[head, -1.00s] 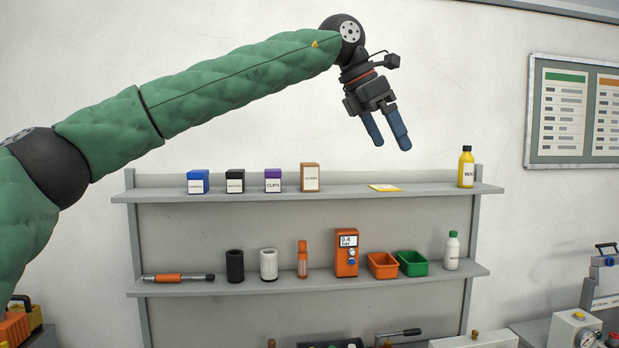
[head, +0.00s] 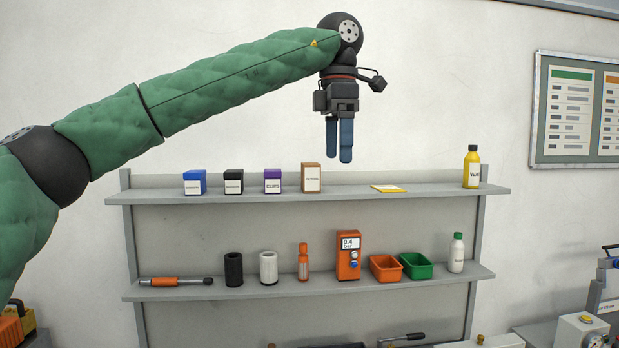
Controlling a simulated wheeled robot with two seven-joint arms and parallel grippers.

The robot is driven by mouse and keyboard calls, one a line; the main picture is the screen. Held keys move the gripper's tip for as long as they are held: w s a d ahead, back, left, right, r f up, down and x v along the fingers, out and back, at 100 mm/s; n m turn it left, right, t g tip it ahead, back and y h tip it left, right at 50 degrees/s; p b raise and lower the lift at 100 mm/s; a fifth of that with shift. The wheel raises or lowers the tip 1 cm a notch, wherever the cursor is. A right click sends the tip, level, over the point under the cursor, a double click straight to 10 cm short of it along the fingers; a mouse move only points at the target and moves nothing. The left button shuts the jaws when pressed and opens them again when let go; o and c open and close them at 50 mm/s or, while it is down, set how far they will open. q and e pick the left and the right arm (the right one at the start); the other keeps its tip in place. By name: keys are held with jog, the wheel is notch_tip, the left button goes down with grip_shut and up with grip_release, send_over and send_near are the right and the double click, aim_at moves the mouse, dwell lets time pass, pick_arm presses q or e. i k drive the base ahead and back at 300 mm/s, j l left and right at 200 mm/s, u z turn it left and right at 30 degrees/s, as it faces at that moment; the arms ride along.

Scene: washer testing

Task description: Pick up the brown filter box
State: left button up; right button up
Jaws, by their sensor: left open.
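The brown filter box (head: 311,178) stands upright on the top shelf, right of the purple box. It has a white label on its front. My left gripper (head: 339,160) points straight down, a little right of the box and with its fingertips above the box's top in the picture. Its two blue fingers are apart with nothing between them. How far the gripper is in front of the shelf is hard to tell. My right gripper does not show.
A purple box (head: 272,181), a black box (head: 233,182) and a blue box (head: 195,182) stand left on the top shelf (head: 440,193). A yellow card (head: 388,188) and a yellow bottle (head: 471,167) are to the right. The lower shelf holds an orange gauge unit (head: 348,256) and bins.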

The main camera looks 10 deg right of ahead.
aim_at(311, 172)
jog(key=i, duration=1.4)
